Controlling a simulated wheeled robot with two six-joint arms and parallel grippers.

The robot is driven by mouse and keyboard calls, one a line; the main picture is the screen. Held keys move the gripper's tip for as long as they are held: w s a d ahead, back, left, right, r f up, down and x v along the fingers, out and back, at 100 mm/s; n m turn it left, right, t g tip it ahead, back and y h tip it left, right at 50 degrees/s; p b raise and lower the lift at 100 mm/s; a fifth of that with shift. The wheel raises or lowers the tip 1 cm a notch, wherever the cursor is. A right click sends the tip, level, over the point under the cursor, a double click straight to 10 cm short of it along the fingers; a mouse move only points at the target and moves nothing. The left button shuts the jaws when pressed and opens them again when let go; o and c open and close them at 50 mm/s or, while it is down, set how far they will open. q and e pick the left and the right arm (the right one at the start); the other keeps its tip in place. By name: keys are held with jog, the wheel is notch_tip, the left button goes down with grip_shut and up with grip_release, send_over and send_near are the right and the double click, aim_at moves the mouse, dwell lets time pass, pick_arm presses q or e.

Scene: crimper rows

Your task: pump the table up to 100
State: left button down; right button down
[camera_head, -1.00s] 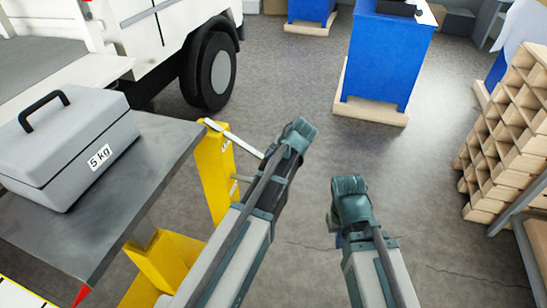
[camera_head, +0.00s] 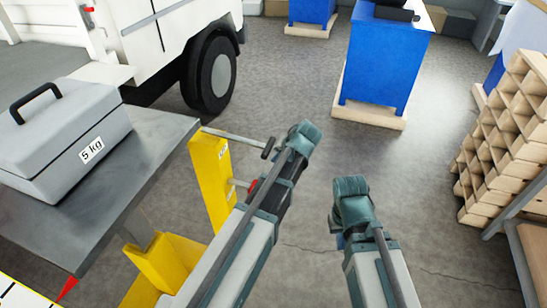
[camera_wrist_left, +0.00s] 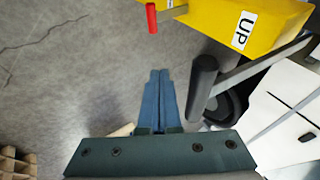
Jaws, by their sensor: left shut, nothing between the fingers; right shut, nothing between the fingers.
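The grey lift table (camera_head: 150,165) carries a grey box marked "5 kg" (camera_head: 60,140). A yellow post (camera_head: 212,180) stands at its side, with a label reading "UP" in the left wrist view (camera_wrist_left: 243,30). A metal pump lever with a black grip (camera_head: 268,148) sticks out from the post; the grip (camera_wrist_left: 203,78) is right of my left gripper's fingers. A red-ended lever (camera_head: 252,186) sits lower. My left gripper (camera_wrist_left: 160,73) is shut and empty, apart from the grip. A red pointer (camera_head: 67,288) sits by a scale strip (camera_head: 14,290); its reading is unclear. My right gripper is mostly hidden.
A white truck with a black wheel (camera_head: 210,72) stands behind the table. A blue cabinet (camera_head: 385,60) stands on a wooden base at the back. A wooden rack (camera_head: 505,140) is at the right. The floor between is clear.

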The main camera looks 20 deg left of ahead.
pick_arm(q)
jog(key=p+v, duration=0.6)
jog(key=v, duration=0.2)
jog(key=shift+d, duration=0.25)
jog(key=shift+r, duration=0.1)
dwell(2.4)
jog(key=s+d+m+g+h, duration=0.1)
jog(key=s+d, duration=0.2)
jog(key=s, duration=0.3)
jog(key=s+d+f+g+h, duration=0.1)
jog(key=s+d+h, duration=0.1)
jog(key=s, duration=0.5)
jog(key=s+d+f+m+g+h+p, duration=0.1)
jog(key=s+d+g, duration=0.1)
jog(key=s, duration=0.5)
jog(key=shift+s+d+f+m, duration=0.25)
jog(key=shift+d+m, duration=0.05)
jog(key=shift+d, duration=0.55)
